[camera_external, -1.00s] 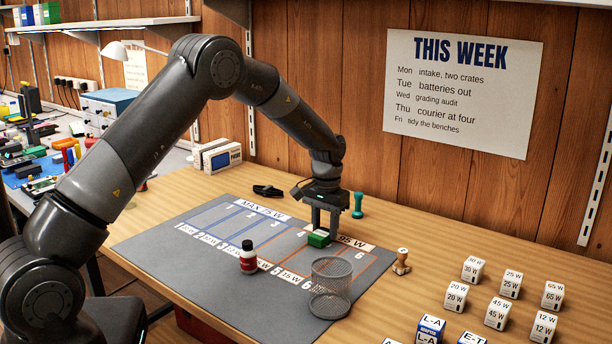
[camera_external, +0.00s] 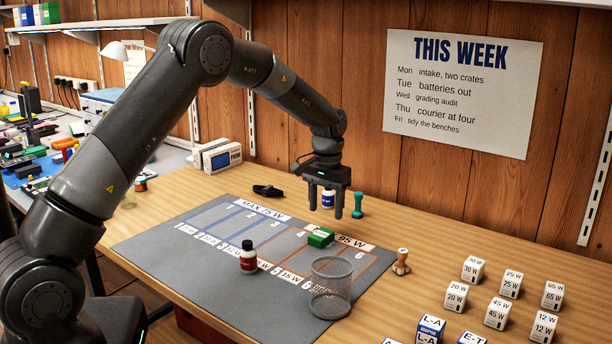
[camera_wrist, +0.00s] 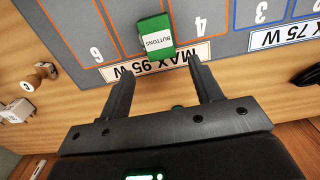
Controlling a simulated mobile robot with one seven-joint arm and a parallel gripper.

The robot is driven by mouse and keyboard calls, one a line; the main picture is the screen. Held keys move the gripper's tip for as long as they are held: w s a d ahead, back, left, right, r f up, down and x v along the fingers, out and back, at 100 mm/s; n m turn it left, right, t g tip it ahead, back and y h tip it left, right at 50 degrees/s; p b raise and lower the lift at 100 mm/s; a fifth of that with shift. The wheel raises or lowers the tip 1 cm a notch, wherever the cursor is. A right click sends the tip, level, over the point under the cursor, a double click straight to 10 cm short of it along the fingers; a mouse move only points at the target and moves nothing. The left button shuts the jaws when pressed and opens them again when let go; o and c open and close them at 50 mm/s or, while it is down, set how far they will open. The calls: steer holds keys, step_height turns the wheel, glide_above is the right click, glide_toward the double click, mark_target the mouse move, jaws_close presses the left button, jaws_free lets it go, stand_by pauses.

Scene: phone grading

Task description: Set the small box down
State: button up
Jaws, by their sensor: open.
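The small box (camera_external: 320,237) is green with a white label. In the wrist view the label on the small box (camera_wrist: 154,37) reads "BUTTONS". It rests on the grey mat (camera_external: 205,290), in the orange-lined part between the 4 and 6 columns, at the edge of the "MAX 95 W" strip (camera_wrist: 155,61). My gripper (camera_external: 331,212) is above and behind the box, apart from it. In the wrist view my gripper (camera_wrist: 157,66) has its fingers spread with nothing between them, and the box lies beyond the fingertips.
Several white wattage cubes (camera_external: 498,312) stand at the right.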

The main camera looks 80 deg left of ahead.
mark_target(325, 231)
step_height(325, 231, up, 6)
stand_by(0.4)
steer(key=s+d+r+m+t+y, duration=0.1)
steer(key=s+d+r+m, duration=0.1)
steer(key=d+r, duration=0.85)
steer(key=s+d+r+m+t, duration=0.1)
steer(key=s+d+r+m, duration=0.15)
steer(key=d+r, duration=0.8)
steer(key=s+d+f+m+t, duration=0.3)
steer(key=s+d+m, duration=0.1)
steer(key=s+d, duration=1.7)
steer(key=shift+s+d+f+t+h, duration=0.15)
steer(key=shift+s+d+t+h, duration=0.25)
steer(key=shift+d, duration=0.5)
